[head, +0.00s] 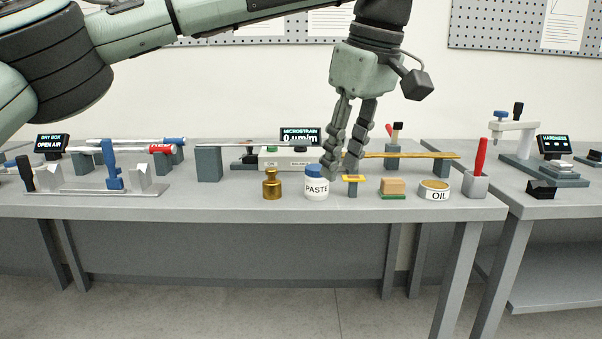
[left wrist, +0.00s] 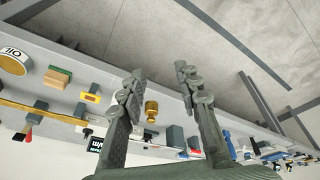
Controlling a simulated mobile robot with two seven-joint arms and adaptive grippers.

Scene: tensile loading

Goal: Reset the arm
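My left arm reaches in from the left across the top of the head view. Its gripper (head: 340,170) points down over the grey bench (head: 230,207), with its fingertips just right of the blue lid of the paste jar (head: 316,188) in the picture. In the left wrist view the two fingers (left wrist: 158,74) stand apart with nothing held between them. The brass weight (left wrist: 151,110) shows beyond the gap. Whether the fingertips touch anything on the bench is unclear. My right gripper is in neither view.
Along the bench's front stand a brass weight (head: 272,184), a small yellow-topped piece (head: 353,179), a wooden block (head: 392,186), an oil tin (head: 434,190) and a red-handled tool (head: 480,157). Behind are a microstrain display (head: 299,136) and a long yellow bar (head: 412,155).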

